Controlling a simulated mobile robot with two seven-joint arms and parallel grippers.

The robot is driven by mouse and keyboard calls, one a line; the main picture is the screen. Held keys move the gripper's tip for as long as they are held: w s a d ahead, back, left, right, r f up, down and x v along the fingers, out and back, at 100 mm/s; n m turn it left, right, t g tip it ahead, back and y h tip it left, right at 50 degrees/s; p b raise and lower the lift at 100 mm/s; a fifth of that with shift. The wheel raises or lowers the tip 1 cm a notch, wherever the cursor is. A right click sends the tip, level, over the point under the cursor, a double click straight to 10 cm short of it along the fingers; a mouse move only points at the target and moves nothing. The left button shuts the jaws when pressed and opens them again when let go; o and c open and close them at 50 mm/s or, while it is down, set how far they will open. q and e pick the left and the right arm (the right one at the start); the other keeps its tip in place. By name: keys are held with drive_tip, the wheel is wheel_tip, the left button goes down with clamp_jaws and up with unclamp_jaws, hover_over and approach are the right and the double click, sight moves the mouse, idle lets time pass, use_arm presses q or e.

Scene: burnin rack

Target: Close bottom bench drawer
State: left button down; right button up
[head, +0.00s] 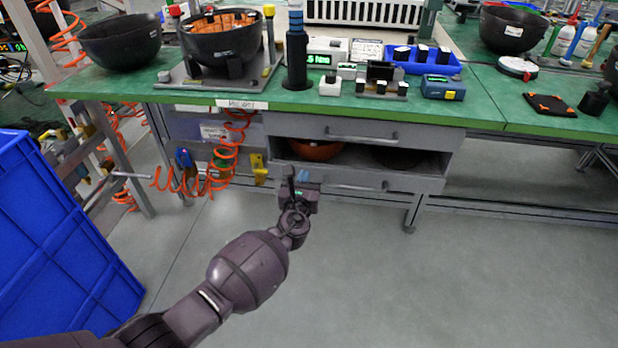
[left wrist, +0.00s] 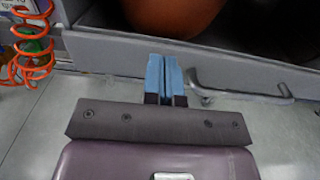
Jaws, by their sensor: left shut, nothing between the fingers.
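The bottom bench drawer (head: 345,180) is the low grey front under the green bench, with a bar handle (head: 357,187). The space behind its front is visible, with an orange-red bowl (head: 315,149) and a dark bowl (head: 398,157) inside. My left gripper (head: 302,177) is at the left part of the drawer front. In the left wrist view, its blue fingertips (left wrist: 165,72) are together and empty, overlapping the drawer front (left wrist: 110,53) left of the handle (left wrist: 240,92). I cannot tell whether they touch it. My right gripper is not in view.
An upper drawer (head: 350,130) sits just below the green benchtop (head: 480,110). Orange coiled hoses (head: 205,180) hang to the left of the drawer. A blue crate (head: 55,240) stands at the left. The grey floor (head: 480,270) in front and to the right is clear.

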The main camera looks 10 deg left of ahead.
use_arm(q)
drive_tip(key=s+p, duration=0.3)
drive_tip(key=s, duration=0.8)
drive_tip(key=shift+f, duration=0.2)
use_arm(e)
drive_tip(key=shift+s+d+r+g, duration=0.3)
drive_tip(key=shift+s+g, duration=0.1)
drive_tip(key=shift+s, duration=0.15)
use_arm(q)
drive_tip(key=shift+s, duration=0.1)
